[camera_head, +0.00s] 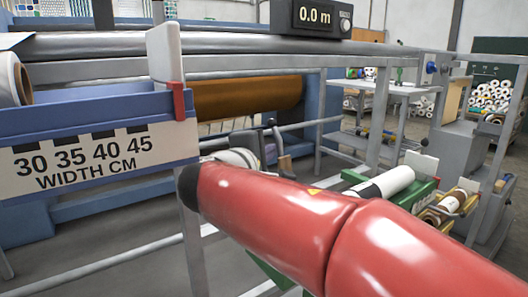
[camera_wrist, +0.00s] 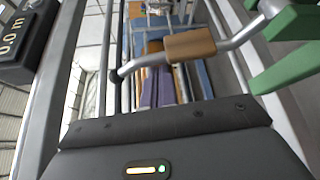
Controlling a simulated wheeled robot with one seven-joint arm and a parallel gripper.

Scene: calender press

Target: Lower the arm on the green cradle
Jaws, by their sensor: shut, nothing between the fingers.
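The green cradle (camera_head: 418,192) stands at the right behind my red arm in the head view, with a white roll (camera_head: 385,183) lying on it. Green parts (camera_wrist: 288,72) show at the right edge of the wrist view. A bent grey bar with a tan grip (camera_wrist: 190,45) crosses the upper middle of the wrist view, ahead of my gripper and apart from its dark body; it looks like the cradle's arm. My gripper (camera_head: 279,148) is small, dark and shut beyond my elbow, empty. Its fingertips are not clear in either view.
A blue frame with a width scale (camera_head: 95,155) stands at the left. A long steel roller (camera_head: 180,43) and a length counter (camera_head: 311,18) are above. Grey rails and posts (camera_head: 380,118) surround the cradle. Another rack with rolls (camera_head: 450,205) is at the right.

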